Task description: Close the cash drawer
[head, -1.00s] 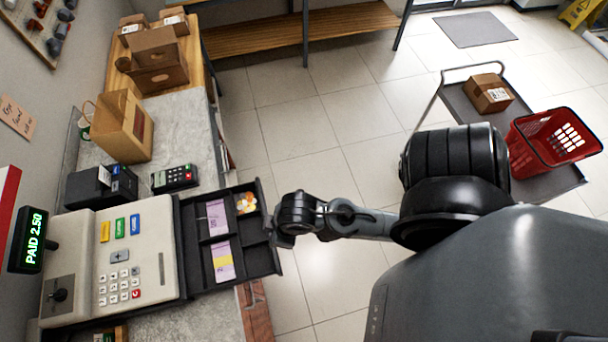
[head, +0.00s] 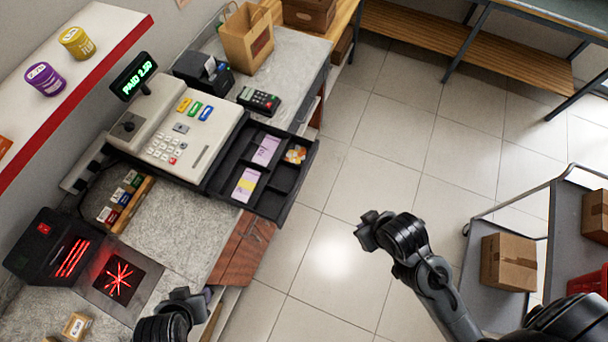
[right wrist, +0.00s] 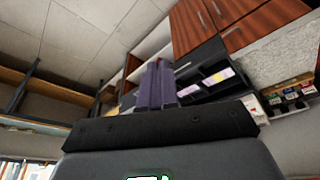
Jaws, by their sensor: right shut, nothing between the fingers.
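The cash drawer (head: 284,203) is open, pulled out from the cream cash register (head: 190,135). Its black tray holds purple notes (head: 266,150) and coins (head: 295,154); several compartments are empty. In the right wrist view the drawer (right wrist: 213,67) shows beyond the fingertips. My right gripper (head: 368,232) is shut and empty, over the floor to the lower right of the drawer front, apart from it. Its closed fingers show in the right wrist view (right wrist: 155,85). My left gripper (head: 195,297) is at the bottom, near the counter's front edge; its jaws are not clear.
A card terminal (head: 259,100) and receipt printer (head: 203,72) stand behind the register. A scanner (head: 55,248) is at the lower left. A cart (head: 502,224) with boxes stands at the right. The floor before the drawer is clear.

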